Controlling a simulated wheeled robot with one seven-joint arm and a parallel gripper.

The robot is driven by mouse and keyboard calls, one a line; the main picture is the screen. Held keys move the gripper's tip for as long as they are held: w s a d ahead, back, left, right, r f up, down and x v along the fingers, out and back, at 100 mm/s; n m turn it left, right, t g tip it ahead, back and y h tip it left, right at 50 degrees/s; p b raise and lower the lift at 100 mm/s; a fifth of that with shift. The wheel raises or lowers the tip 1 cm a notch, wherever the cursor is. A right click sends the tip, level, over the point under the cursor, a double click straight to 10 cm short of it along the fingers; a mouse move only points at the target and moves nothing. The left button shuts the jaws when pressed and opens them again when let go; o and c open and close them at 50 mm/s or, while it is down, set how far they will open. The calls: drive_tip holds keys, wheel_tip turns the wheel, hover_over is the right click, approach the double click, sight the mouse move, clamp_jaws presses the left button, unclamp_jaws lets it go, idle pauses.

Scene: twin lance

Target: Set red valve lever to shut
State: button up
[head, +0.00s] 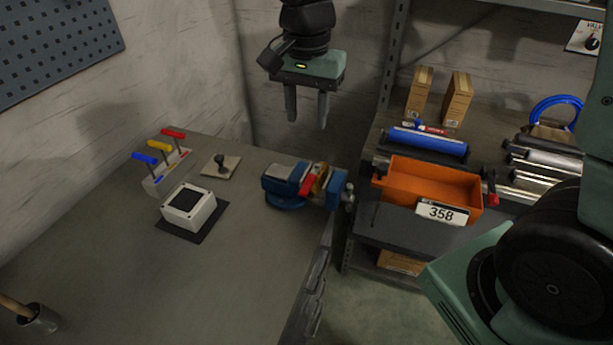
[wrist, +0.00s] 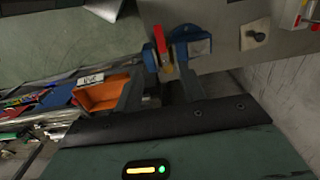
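A red lever (head: 308,184) sits on a brass valve body (head: 321,180) held in a blue bench vise (head: 283,187) at the workbench's right edge. In the wrist view the red lever (wrist: 159,40) stands beside the brass part, between the vise's blue parts (wrist: 193,44). The lever's exact angle to the valve body is hard to tell. My gripper (head: 307,120) hangs fingers down, above and behind the vise, clear of it. Its two fingers are apart with nothing between them. In the wrist view my gripper (wrist: 160,92) points toward the vise and valve.
The workbench (head: 110,260) also carries a switch bank with red, yellow and blue handles (head: 167,172), a white box (head: 189,208) and a black knob on a plate (head: 221,164). Right of the vise, a shelf holds an orange bin (head: 430,185). A "VALVE" sign (head: 584,40) hangs upper right.

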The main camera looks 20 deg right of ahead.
sight(307, 185)
wheel_tip(307, 185, down, 16)
drive_tip(key=shift+s+f+p, duration=0.1)
drive_tip(key=shift+f+p, duration=0.1)
drive_tip(key=shift+p, duration=0.85)
clamp_jaws()
